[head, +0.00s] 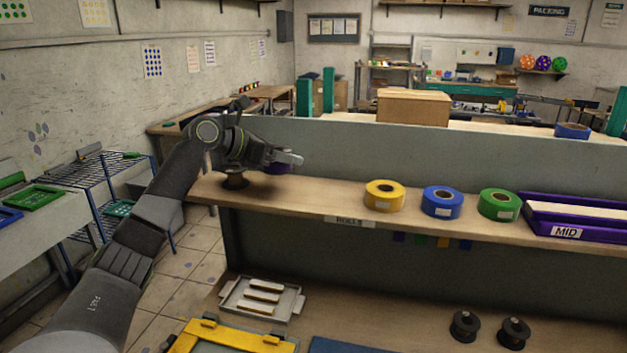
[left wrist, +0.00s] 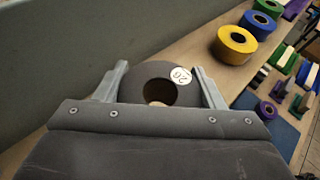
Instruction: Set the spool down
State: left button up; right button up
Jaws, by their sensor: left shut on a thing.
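My left gripper (head: 292,160) is above the left end of the wooden shelf. It is shut on a dark grey spool (left wrist: 136,78), which shows from above in the left wrist view with a round hole and a white label. The spool lies between the two fingers (left wrist: 160,85). In the head view only a dark purplish part (head: 279,168) shows beneath the fingers; I cannot tell whether it touches the shelf. My right gripper is not in view.
On the shelf (head: 330,203), yellow (head: 385,196), blue (head: 441,202) and green (head: 499,205) rolls stand to the right, then a purple tray (head: 575,232) marked MID. A grey panel (head: 400,160) runs behind. Two black spools (head: 465,327) stand on the lower table. Bare shelf lies left of the yellow roll.

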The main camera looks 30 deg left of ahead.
aim_at(283, 193)
pick_arm(q)
jog(key=f, duration=0.2)
jog(key=s, duration=0.1)
jog(key=shift+a+f+p, duration=0.3)
jog(key=shift+a+f, duration=0.05)
jog(key=shift+f, duration=0.05)
jog(key=f, duration=0.2)
jog(key=f+p, duration=0.1)
jog(key=shift+w+d+f, duration=0.1)
jog(key=shift+w+d, duration=0.25)
jog(key=shift+a+f, duration=0.1)
jog(key=shift+f, duration=0.2)
jog(key=shift+s+a, duration=0.1)
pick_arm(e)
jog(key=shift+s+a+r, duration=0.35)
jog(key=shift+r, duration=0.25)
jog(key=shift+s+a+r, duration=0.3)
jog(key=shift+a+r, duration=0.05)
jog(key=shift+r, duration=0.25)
pick_arm(q)
jog(key=o, duration=1)
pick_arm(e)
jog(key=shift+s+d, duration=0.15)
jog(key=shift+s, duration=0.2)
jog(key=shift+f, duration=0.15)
